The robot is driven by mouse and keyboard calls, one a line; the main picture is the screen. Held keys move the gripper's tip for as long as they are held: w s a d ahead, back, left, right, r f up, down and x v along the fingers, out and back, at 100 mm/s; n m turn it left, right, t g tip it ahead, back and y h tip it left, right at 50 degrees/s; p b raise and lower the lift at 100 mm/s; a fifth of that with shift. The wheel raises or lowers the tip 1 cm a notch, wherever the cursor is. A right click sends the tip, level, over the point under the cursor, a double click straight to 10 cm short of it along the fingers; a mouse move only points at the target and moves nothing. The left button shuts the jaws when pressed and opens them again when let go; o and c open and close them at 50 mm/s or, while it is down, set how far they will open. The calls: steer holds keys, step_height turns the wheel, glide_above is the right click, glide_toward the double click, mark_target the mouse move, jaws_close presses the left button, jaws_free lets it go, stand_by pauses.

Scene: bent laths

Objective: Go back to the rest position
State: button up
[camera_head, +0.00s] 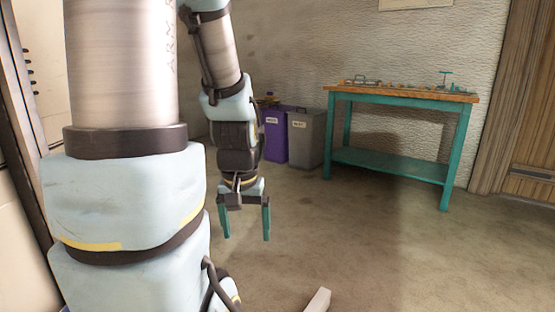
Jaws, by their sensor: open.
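My gripper (246,238) hangs at the end of my arm, left of the picture's middle, with its two teal fingers pointing down. The fingers are spread apart and nothing shows between them. It is above the bare floor, apart from any other thing in view. My large upper arm links fill the left side of the view and hide what is behind them.
A teal workbench (390,160) with a wooden top holding several small tools stands at the back right. A purple bin (274,138) and a grey bin (305,140) stand by the wall. A pale piece (318,301) shows at the bottom edge. The floor (370,250) between is clear.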

step_height(320, 180, up, 24)
steer(key=p, duration=2.1)
